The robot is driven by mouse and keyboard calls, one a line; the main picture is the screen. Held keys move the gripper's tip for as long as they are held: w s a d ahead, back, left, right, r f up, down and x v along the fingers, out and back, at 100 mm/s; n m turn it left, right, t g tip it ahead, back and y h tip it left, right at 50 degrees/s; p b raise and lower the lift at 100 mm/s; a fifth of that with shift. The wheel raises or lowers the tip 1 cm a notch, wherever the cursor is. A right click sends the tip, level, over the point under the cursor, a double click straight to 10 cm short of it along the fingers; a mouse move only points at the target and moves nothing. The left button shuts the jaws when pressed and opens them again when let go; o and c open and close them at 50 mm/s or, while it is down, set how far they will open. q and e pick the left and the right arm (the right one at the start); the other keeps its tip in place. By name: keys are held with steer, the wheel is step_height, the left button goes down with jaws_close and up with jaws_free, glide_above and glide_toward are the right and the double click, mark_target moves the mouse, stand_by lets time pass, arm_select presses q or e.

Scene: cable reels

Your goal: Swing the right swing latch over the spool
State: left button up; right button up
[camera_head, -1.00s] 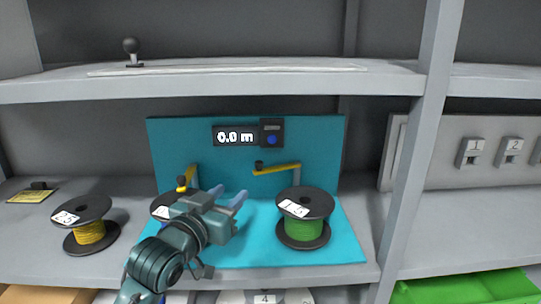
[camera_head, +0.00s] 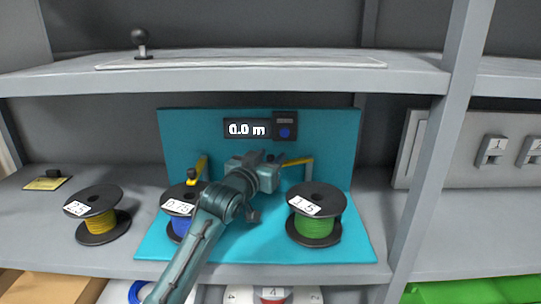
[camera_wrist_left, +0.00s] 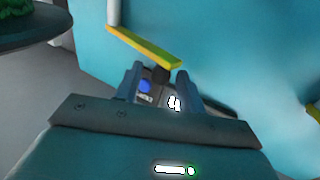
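The right swing latch (camera_head: 298,162) is a yellow arm on a grey post behind the green spool (camera_head: 316,226), pointing left and not over the spool. My left gripper (camera_head: 268,157) is open at the latch's free end. The green spool's edge shows at the upper left there (camera_wrist_left: 30,28). My right gripper is not in view.
A yellow spool (camera_head: 97,220) stands at the left. A teal back panel (camera_head: 335,135) carries a display reading 0.0 m (camera_head: 247,129). A shelf (camera_head: 230,83) runs above.

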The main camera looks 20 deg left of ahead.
arm_select(q)
steer(key=shift+w+d, duration=0.1)
steer(key=shift+w, duration=0.35)
jaws_close()
stand_by(0.4)
